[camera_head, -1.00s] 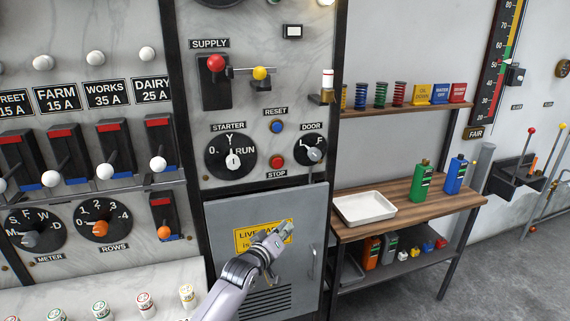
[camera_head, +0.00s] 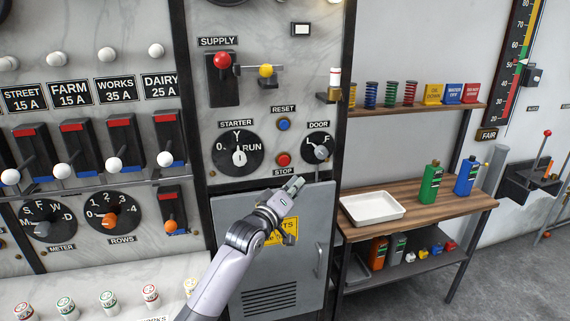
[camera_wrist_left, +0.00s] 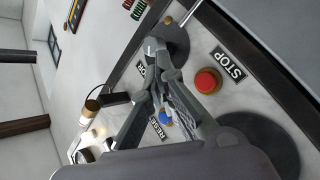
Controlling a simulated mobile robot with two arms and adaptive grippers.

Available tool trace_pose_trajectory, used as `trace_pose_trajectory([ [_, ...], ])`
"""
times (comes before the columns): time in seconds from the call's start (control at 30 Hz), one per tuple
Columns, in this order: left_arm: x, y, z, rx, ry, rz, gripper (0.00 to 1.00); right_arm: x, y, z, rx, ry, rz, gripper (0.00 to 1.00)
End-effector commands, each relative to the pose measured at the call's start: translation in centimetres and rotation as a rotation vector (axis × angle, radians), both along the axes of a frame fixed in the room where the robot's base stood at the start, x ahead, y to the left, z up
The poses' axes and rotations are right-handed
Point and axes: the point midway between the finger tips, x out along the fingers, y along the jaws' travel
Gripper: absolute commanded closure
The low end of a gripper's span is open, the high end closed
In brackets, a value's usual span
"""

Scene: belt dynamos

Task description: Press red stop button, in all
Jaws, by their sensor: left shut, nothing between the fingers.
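The red stop button (camera_head: 284,159) is on the marble panel above its STOP label, below the blue reset button (camera_head: 284,124). My left gripper (camera_head: 297,183) is shut and empty, just below and slightly right of the stop button in the head view, apart from it as far as I can tell. In the left wrist view the red stop button (camera_wrist_left: 208,80) shows right of the shut fingertips (camera_wrist_left: 153,46), beside the STOP label. The blue reset button (camera_wrist_left: 166,117) is partly hidden behind the fingers. My right gripper is not in view.
The starter dial (camera_head: 239,153) is left of the button and the door dial (camera_head: 318,148) right of it. A grey cabinet door (camera_head: 312,250) with a yellow sign is below. A wooden shelf (camera_head: 440,205) with a white tray (camera_head: 372,207) stands at right.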

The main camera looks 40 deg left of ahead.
Motion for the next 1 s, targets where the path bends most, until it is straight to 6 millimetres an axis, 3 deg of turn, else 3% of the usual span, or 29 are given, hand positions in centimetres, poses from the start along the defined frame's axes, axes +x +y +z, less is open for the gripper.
trace_pose_trajectory([
  [0.37, 3.3, 4.1, -0.4, 0.003, 0.000, 0.002, 1.00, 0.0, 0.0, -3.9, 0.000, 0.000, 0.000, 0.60],
  [0.63, 4.9, 5.8, -0.2, 0.000, 0.001, 0.001, 1.00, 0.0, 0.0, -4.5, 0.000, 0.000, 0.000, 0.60],
  [1.0, 5.2, 6.2, 0.0, 0.000, 0.001, 0.001, 1.00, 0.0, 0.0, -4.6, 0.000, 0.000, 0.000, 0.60],
])
